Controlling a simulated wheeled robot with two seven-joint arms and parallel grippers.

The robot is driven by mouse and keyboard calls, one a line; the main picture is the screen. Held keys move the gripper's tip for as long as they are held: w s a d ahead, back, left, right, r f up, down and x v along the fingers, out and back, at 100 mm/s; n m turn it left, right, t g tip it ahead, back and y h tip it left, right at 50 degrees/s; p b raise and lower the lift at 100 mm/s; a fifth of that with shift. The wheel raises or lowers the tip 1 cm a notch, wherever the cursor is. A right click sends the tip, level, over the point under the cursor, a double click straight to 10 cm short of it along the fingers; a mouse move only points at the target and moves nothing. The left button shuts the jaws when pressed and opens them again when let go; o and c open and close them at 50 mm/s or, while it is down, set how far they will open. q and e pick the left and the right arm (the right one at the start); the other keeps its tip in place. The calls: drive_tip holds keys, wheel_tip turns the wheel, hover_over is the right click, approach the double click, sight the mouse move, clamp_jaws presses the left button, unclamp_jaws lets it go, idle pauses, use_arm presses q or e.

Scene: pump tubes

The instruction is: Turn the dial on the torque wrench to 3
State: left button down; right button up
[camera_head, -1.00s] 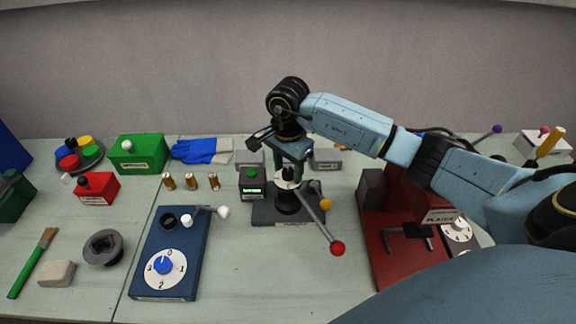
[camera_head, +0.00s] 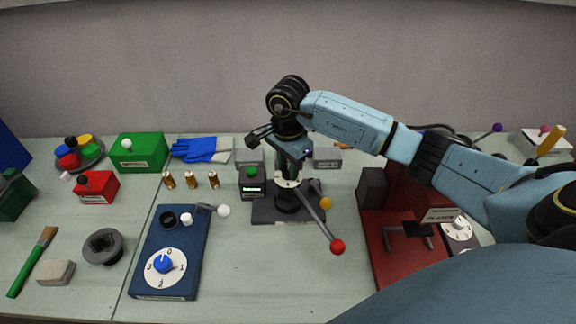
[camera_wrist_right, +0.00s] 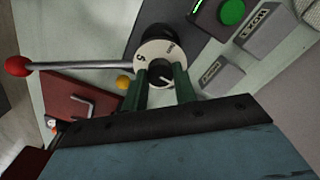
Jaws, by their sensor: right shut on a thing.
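The torque wrench stands upright at the middle of the bench, with a long metal lever (camera_head: 318,222) ending in a red ball (camera_head: 337,247). Its white dial (camera_head: 282,183) is on top and faces up. In the right wrist view the dial (camera_wrist_right: 150,52) shows a 5 and "Nm" lettering; other marks are hidden or unclear. My right gripper (camera_wrist_right: 160,88) points down with its green fingers shut on the dial's knob, which they mostly hide. The right gripper (camera_head: 291,172) also shows in the head view. My left gripper is out of view.
A blue box (camera_head: 190,240) with a separate 0-to-3 dial (camera_head: 165,266) is front left. A green-buttoned counter (camera_head: 252,185) stands beside the wrench. A red fixture (camera_head: 385,263) is to the right, under my arm.

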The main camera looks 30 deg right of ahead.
sight(288, 170)
drive_tip(key=m+b, duration=0.1)
drive_tip(key=m, duration=0.4)
drive_tip(key=shift+m, duration=0.4)
drive_tip(key=m, duration=0.4)
drive_tip(key=shift+m+b, duration=0.4)
drive_tip(key=shift+m, duration=0.3)
drive_tip(key=o, duration=1)
wheel_tip(288, 170, up, 14)
drive_tip(key=shift+f+b, duration=0.25)
drive_tip(key=shift+b, duration=0.2)
